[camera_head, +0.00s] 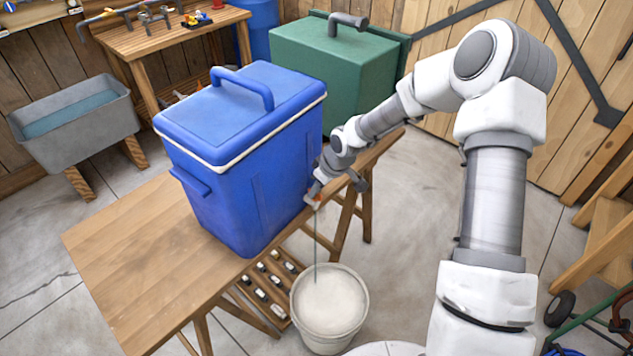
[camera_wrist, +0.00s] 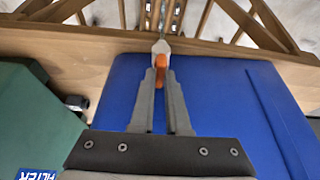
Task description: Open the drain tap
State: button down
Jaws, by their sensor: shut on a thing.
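The blue cooler box (camera_head: 245,190) stands upright on a wooden table, lid shut. Its drain tap, with a pale body (camera_wrist: 161,47) and an orange lever (camera_wrist: 160,64), is low on the side facing my arm. My gripper (camera_wrist: 160,78) is shut on the orange lever, one finger on each side. In the head view my gripper (camera_head: 314,197) partly hides the tap, leaving a bit of orange. A thin, straight greenish line (camera_head: 315,245), seemingly a stream, runs down from the tap to a pale bucket (camera_head: 298,322) on the floor.
The wooden table (camera_head: 130,245) has bare room left of the cooler. A green box (camera_head: 345,75) stands close behind the cooler. A grey trough (camera_head: 75,135) and workbench (camera_head: 165,45) are at the back left. Wooden steps (camera_head: 605,230) stand at the right.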

jog(key=shift+n, duration=0.4)
jog(key=c, duration=0.9)
grip_release()
jog(key=p+v, duration=0.2)
jog(key=v, duration=1.5)
jog(key=shift+w+r, duration=0.2)
jog(key=shift+r, duration=0.05)
jog(key=shift+d, duration=0.15)
